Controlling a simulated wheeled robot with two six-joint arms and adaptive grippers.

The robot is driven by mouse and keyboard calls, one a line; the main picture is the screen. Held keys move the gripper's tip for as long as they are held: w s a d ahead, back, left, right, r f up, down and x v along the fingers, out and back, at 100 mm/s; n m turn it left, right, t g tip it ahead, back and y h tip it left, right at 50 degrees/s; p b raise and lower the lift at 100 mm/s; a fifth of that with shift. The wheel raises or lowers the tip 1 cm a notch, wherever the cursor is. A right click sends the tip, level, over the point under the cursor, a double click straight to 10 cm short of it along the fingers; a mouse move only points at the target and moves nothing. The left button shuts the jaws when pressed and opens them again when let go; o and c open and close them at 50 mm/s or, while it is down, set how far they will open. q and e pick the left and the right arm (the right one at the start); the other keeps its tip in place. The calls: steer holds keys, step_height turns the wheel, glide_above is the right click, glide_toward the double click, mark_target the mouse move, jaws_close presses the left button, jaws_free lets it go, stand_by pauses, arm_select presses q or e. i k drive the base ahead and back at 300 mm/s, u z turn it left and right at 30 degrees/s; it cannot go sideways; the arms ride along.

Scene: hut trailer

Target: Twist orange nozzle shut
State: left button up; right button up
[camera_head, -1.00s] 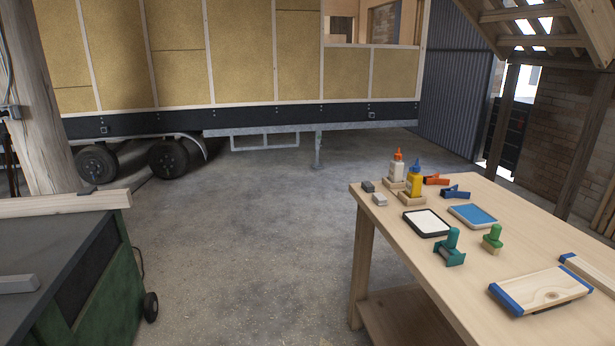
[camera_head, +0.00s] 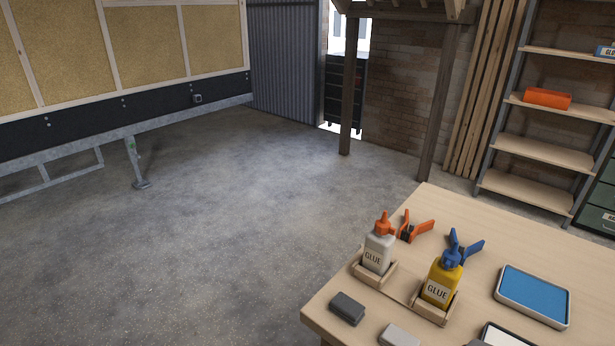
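The orange nozzle (camera_head: 384,223) tops a white glue bottle (camera_head: 378,253) that stands upright in a wooden holder (camera_head: 375,275) near the left corner of the workbench. Whether the nozzle is open or shut is too small to tell. To its right a yellow glue bottle (camera_head: 440,281) with a blue nozzle (camera_head: 452,254) stands in its own wooden holder (camera_head: 432,308). Neither of my grippers is in view.
The wooden workbench (camera_head: 480,228) also holds orange (camera_head: 417,226) and blue clamps, a dark block (camera_head: 347,308), a light grey block (camera_head: 399,335) and a blue pad (camera_head: 533,294). Shelves (camera_head: 545,150) stand behind. The concrete floor (camera_head: 200,240) left of the bench is clear.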

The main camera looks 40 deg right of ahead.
mark_target(382, 226)
steer(key=i, duration=1.5)
steer(key=z, duration=3.85)
